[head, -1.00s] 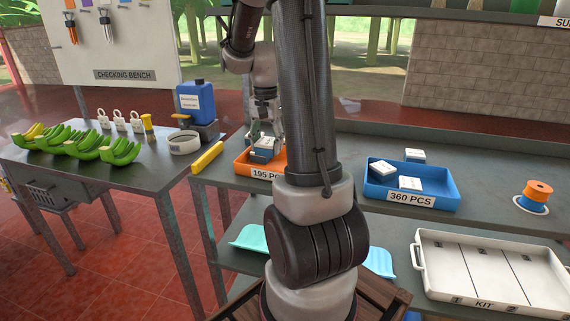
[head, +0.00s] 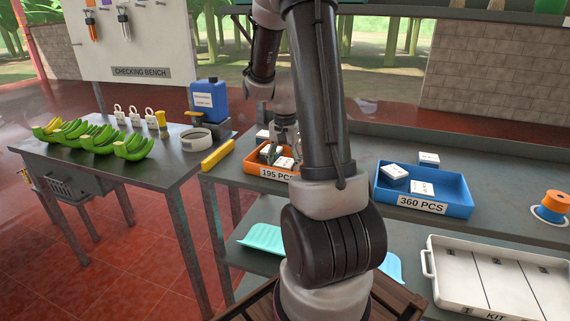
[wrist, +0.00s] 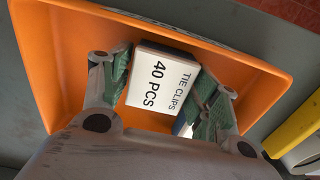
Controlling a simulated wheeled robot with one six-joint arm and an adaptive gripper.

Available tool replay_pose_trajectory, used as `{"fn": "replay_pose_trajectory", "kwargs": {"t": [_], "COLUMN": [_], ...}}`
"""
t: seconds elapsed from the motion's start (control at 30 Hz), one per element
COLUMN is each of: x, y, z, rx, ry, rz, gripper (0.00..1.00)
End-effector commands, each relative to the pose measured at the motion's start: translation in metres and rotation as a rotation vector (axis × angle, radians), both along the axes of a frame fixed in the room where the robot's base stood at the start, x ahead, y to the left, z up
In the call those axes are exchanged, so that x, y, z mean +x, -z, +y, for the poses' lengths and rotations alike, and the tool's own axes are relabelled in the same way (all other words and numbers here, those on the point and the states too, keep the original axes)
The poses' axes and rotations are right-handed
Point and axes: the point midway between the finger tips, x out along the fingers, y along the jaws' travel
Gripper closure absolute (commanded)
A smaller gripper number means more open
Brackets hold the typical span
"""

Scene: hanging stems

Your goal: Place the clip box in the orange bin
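The clip box (wrist: 160,80), a white-topped box marked "TIE CLIPS 40 PCS", sits inside the orange bin (wrist: 255,95) in the wrist view. The fingers of my gripper (wrist: 168,82) stand on either side of it, spread a little wider than the box, with small gaps. In the head view my gripper (head: 284,140) is down at the orange bin (head: 250,167), labelled "195 PCS". Several small boxes show there; my arm hides part of the bin. Another box's edge (wrist: 184,128) shows beside the clip box.
A blue bin (head: 440,208) labelled "360 PCS" holds boxes to the right. A yellow bar (head: 217,155) lies left of the orange bin. A white kit tray (head: 490,290), an orange-and-blue spool (head: 554,205) and a bench with green bananas (head: 133,147) stand around.

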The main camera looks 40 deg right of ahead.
Motion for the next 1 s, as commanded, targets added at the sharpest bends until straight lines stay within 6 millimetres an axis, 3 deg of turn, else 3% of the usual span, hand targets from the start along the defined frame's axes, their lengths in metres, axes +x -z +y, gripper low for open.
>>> {"fn": "replay_pose_trajectory", "kwargs": {"t": [0.33,0.47,0.8,1.0], "x": [0.000,0.001,0.001,0.000], "y": [-0.001,-0.011,-0.084,-0.115], "z": [0.000,0.000,0.000,0.000], "rx": [0.000,-0.002,-0.002,-0.001], "ry": [0.000,0.000,0.000,0.000], "rz": [0.000,-0.003,-0.005,-0.003], "gripper": [0.27,0.27,0.27,0.27]}}
